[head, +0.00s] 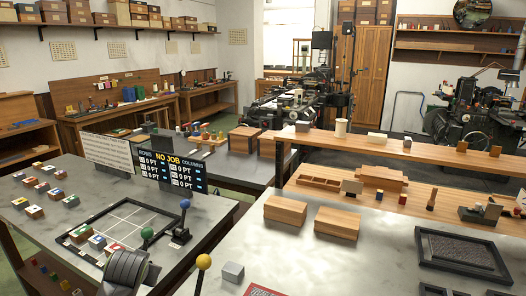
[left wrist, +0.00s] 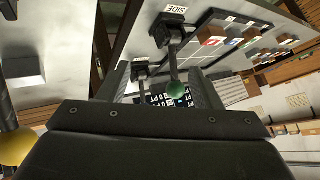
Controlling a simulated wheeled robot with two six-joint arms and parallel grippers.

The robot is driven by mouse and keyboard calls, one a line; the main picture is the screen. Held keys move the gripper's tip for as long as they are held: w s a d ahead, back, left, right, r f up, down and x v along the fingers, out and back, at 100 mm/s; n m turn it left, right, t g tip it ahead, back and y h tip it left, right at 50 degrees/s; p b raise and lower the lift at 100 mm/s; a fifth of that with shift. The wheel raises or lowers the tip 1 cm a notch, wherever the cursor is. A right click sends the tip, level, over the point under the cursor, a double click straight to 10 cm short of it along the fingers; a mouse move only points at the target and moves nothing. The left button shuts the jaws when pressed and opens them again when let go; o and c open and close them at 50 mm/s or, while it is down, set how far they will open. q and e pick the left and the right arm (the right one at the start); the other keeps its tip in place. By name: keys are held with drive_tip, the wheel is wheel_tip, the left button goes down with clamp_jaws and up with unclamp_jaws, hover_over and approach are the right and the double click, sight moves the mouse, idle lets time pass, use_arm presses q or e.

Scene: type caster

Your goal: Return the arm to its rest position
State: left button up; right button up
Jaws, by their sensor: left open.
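My left gripper (head: 127,268) shows as a dark shape low in the head view, just in front of the green-knobbed lever (head: 147,233). In the left wrist view its two fingers (left wrist: 160,88) stand apart with nothing gripped between them. The green knob (left wrist: 177,90) shows between the fingers in that view, beyond their tips as far as I can tell. My right gripper is in neither view.
A blue-knobbed lever (head: 185,204) stands beside the framed grid (head: 75,235). A yellow knob (head: 204,262) and grey block (head: 232,272) are right of the gripper. Colored-top blocks (head: 34,212) sit left. A black NO JOB sign (head: 172,168) stands behind.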

use_arm(q)
drive_tip(key=shift+g+h, duration=0.3)
drive_tip(key=shift+g, duration=0.2)
drive_tip(key=s+f, duration=0.4)
drive_tip(key=s, duration=0.1)
drive_tip(key=s+f, duration=0.2)
drive_tip(key=s, duration=0.1)
drive_tip(key=shift+s+d+f, duration=0.25)
drive_tip(key=shift+f, duration=0.05)
drive_tip(key=s+d+f+n+g, duration=0.1)
drive_tip(key=s+f, duration=0.1)
drive_tip(key=s, duration=0.8)
drive_tip(key=s+d+f+g+h, duration=0.1)
drive_tip(key=s+f, duration=0.1)
drive_tip(key=s, duration=0.8)
drive_tip(key=s+d+f+n+g, duration=0.1)
drive_tip(key=s+f+g, duration=0.1)
drive_tip(key=s, duration=0.8)
wheel_tip(320, 180, down, 27)
drive_tip(key=a+b, duration=0.2)
drive_tip(key=s+d+f+g+h, duration=0.1)
drive_tip(key=s+f+g, duration=0.1)
drive_tip(key=s+f, duration=1.2)
wheel_tip(320, 180, down, 2)
drive_tip(key=shift+s+d+f+b, duration=0.1)
drive_tip(key=shift+s+d+b, duration=0.2)
drive_tip(key=shift+s+d, duration=0.05)
